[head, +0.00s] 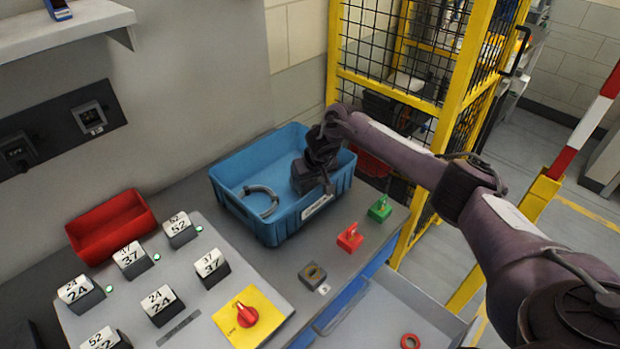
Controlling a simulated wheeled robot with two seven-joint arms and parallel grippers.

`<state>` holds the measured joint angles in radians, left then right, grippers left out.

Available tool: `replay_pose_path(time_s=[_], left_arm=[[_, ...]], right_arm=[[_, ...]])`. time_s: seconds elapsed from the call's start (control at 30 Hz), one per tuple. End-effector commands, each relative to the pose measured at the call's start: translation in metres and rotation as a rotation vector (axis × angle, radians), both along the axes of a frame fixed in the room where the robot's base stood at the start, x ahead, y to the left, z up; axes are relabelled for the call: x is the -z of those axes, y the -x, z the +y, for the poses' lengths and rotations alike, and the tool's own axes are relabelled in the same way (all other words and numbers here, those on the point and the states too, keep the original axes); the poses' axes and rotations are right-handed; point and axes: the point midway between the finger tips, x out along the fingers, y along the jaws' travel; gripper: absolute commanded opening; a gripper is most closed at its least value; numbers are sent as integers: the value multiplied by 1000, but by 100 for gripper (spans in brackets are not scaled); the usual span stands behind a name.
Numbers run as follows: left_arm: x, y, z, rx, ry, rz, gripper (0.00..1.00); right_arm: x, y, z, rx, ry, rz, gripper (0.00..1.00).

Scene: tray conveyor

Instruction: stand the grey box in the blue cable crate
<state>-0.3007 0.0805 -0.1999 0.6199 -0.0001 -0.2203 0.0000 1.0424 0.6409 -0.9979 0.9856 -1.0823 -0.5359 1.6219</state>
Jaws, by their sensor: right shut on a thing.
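The blue cable crate (282,228) stands at the back of the grey table, open at the top. A light grey cable loop (261,203) lies in its left part. My right gripper (322,176) reaches down into the crate's right part, shut on the dark grey box (302,179). The gripper partly covers the box. I cannot tell whether the box touches the crate floor. My left gripper is not in view.
A red bin (110,226) stands to the left. Several numbered blocks and a yellow plate with a red knob (247,315) lie in front. Red (350,238) and green (380,208) switches sit right of the crate. A yellow fence (336,50) rises behind.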

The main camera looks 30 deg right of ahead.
Motion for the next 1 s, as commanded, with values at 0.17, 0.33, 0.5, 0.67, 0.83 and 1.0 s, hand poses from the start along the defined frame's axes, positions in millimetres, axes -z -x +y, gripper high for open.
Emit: replay_pose_path(time_s=[0.17,0.33,0.5,0.67,0.83,1.0], left_arm=[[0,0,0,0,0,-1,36],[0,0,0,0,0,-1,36],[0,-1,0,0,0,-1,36],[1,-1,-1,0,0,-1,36],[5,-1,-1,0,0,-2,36],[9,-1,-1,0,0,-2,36]], right_arm=[[1,0,0,0,0,0,88],[1,0,0,0,0,0,100],[1,0,0,0,0,0,100],[-10,3,0,0,-2,-1,100],[-40,15,1,-2,-1,-5,100],[-74,29,1,-2,0,-4,100]])
